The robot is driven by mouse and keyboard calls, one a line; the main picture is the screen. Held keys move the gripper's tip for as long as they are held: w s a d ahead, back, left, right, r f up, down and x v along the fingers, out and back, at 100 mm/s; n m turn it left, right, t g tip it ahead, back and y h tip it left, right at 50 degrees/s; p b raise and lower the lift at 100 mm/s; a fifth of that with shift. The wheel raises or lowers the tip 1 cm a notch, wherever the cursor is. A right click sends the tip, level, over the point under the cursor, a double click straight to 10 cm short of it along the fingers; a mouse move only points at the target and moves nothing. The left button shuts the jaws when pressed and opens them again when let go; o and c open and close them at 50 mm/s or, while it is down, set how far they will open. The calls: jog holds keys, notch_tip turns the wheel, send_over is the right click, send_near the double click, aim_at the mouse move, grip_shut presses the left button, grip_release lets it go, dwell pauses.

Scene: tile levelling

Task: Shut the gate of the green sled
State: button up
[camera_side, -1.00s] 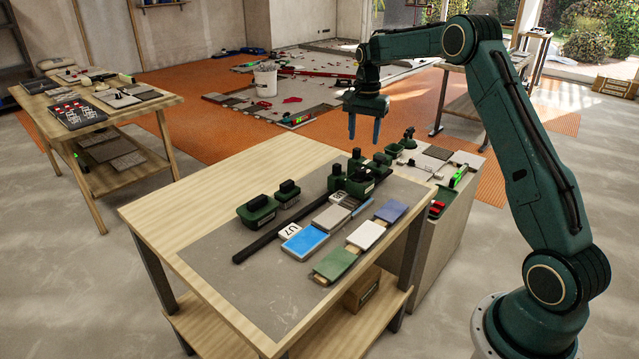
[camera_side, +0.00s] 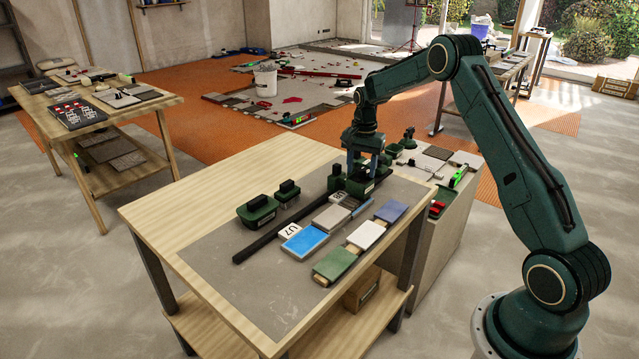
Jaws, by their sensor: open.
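A dark green block-shaped body that looks like the green sled (camera_side: 360,187) sits at the far end of the long black rail (camera_side: 290,230) on the worktable. Its gate is too small and too covered to make out, so I cannot tell how it stands. My gripper (camera_side: 364,169) points down right over this green body with its blue-grey fingers apart. The fingers overlap the top of the body in this view. I cannot tell whether they touch it.
The table's left part (camera_side: 190,205) is clear.

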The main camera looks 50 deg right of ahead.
jog(key=shift+c, duration=0.2)
jog(key=c, duration=0.9)
jog(key=shift+c, duration=0.2)
jog(key=shift+n, duration=0.4)
jog(key=n, duration=0.8)
jog(key=shift+n, duration=0.3)
jog(key=n, duration=0.4)
jog(key=shift+r, duration=0.1)
jog(key=n, duration=0.4)
jog(key=shift+n, duration=0.3)
